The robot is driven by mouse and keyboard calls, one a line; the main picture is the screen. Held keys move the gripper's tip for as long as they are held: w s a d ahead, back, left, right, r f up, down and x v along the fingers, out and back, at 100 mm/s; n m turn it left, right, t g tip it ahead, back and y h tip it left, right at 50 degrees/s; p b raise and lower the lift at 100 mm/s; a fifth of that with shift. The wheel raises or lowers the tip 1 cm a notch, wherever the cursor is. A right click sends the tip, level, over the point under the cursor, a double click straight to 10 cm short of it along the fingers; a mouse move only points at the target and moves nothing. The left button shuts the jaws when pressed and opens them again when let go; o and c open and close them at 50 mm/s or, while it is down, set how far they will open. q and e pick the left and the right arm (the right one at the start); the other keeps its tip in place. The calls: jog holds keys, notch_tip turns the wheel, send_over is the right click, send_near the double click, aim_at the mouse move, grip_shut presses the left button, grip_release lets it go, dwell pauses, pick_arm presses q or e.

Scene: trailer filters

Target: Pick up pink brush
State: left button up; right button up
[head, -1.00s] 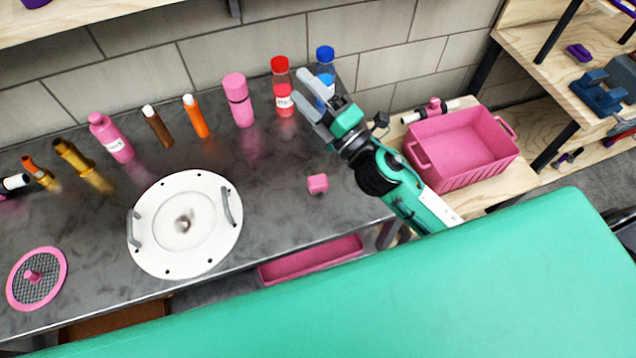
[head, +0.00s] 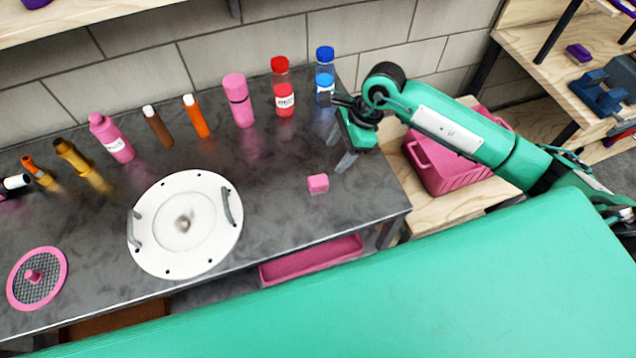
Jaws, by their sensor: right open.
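A small pink block (head: 318,183) lies on the dark grey bench top, right of the white round plate. It may be the pink brush, but no bristles can be made out. My right gripper (head: 345,160) points down above the bench's right end, a little above and right of the pink block in the picture. It is open and apart from the block, with nothing seen in it. My left gripper is not in view.
A white round plate (head: 183,250) with two handles and a pink mesh disc (head: 52,290) lie on the bench. Several bottles stand along the back, including a red one (head: 284,100) and a blue one (head: 325,85). A pink crate (head: 450,175) stands right, behind my arm.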

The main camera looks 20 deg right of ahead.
aim_at(319, 180)
jog(key=p+x, duration=0.2)
jog(key=x, duration=0.6)
jog(key=shift+s+f, duration=0.1)
jog(key=shift+f, duration=0.1)
jog(key=shift+f+p, duration=0.15)
jog(key=shift+p, duration=0.2)
jog(key=p+x, duration=0.2)
jog(key=x, duration=0.2)
jog(key=shift+f, duration=0.15)
jog(key=shift+a+f, duration=0.1)
jog(key=shift+f, duration=0.2)
jog(key=shift+c, duration=0.4)
jog(key=c, duration=1)
